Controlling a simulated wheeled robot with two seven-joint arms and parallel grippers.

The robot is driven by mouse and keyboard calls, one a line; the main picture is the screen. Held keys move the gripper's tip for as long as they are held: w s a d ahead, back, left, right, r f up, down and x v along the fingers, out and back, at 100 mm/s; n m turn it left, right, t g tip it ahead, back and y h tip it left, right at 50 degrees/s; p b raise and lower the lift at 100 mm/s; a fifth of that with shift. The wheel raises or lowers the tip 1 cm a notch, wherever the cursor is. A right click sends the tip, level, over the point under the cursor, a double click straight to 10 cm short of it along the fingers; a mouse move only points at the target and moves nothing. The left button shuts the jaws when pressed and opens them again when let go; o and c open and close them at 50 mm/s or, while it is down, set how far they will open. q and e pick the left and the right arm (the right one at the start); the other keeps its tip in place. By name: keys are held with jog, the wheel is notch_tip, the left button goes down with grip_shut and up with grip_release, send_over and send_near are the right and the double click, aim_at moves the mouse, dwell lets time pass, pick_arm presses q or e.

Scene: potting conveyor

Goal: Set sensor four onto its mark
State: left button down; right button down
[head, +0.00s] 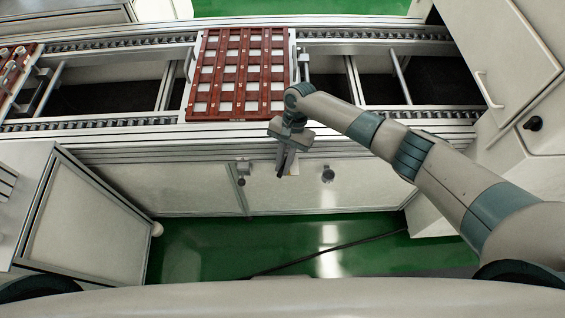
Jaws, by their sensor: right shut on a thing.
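My right gripper (285,171) points down at the front side of the conveyor, just below its front rail. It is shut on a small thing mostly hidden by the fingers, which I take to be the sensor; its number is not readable. A pale patch shows beside the fingertips, and I cannot tell whether it is part of the held thing or a mark on the panel. I cannot tell whether the held thing touches the panel. A small bracketed device (243,168) is on the conveyor front, left of the gripper. My left gripper is not in view.
A red-brown tray (190,109) with pale square cells lies on the conveyor (130,128). Another tray (16,70) is at the far left. A round fitting (328,175) is on the front panel, right of the gripper. Cabinets stand left (95,215) and right (500,45).

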jog(key=n, duration=0.1)
jog(key=n+h, duration=0.1)
jog(key=shift+s+d+n+g, duration=0.15)
jog(key=shift+d+n+g, duration=0.15)
jog(key=shift+d+n, duration=0.1)
jog(key=shift+d+n+h, duration=0.2)
jog(key=shift+n+h, duration=0.1)
jog(key=shift+n, duration=0.5)
jog(key=shift+d+n+h, duration=0.2)
jog(key=shift+n+h, duration=0.1)
jog(key=shift+n, duration=0.5)
jog(key=c, duration=1.8)
grip_release()
jog(key=shift+o, duration=0.2)
jog(key=shift+r, duration=0.1)
jog(key=b+v, duration=0.2)
jog(key=v, duration=1.3)
jog(key=shift+r, duration=0.25)
jog(key=shift+b+v, duration=0.3)
jog(key=shift+v, duration=0.6)
